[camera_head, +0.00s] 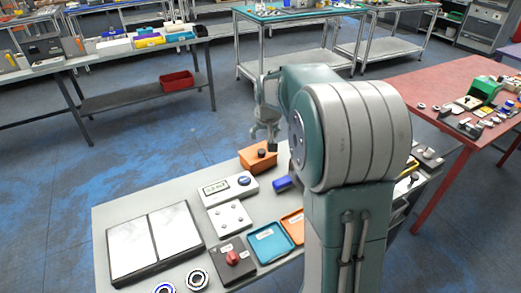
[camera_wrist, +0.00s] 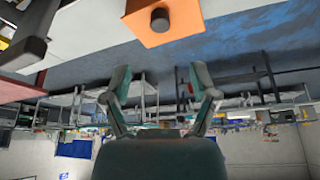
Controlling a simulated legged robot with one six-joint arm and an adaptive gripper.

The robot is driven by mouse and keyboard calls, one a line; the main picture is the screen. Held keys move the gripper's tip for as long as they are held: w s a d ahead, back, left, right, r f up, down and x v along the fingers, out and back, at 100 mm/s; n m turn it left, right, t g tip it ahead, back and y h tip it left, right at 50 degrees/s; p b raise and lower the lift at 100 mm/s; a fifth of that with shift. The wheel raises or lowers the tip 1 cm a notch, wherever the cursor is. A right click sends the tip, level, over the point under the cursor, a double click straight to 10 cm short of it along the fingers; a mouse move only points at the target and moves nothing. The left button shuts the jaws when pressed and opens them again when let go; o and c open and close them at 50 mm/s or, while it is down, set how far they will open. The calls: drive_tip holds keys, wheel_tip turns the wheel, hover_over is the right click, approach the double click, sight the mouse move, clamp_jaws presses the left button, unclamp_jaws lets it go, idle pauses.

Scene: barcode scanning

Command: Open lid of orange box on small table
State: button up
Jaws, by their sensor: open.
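The orange box (camera_head: 258,157) sits near the back edge of the small grey table (camera_head: 125,215). A dark round knob (camera_head: 262,153) stands on top of it. In the wrist view the orange box (camera_wrist: 165,22) shows at the top with its knob (camera_wrist: 160,19) in its face, and its lid looks closed. My gripper (camera_head: 270,145) is above and close to the box in the head view. In the wrist view my gripper (camera_wrist: 165,80) is open, with its two fingers apart and nothing between them. I cannot tell whether a finger touches the box.
A white device (camera_head: 229,190), a blue object (camera_head: 283,183), a blue tray (camera_head: 270,242), an orange tray (camera_head: 292,226) and a dark box with a red knob (camera_head: 232,259) share the table. My arm hides its right part. Blue floor (camera_head: 150,140) lies beyond the table.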

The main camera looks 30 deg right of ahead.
sight(262, 151)
drive_tip(key=x, duration=1)
drive_tip(key=shift+w+f, duration=0.2)
drive_tip(key=shift+f, duration=0.1)
clamp_jaws()
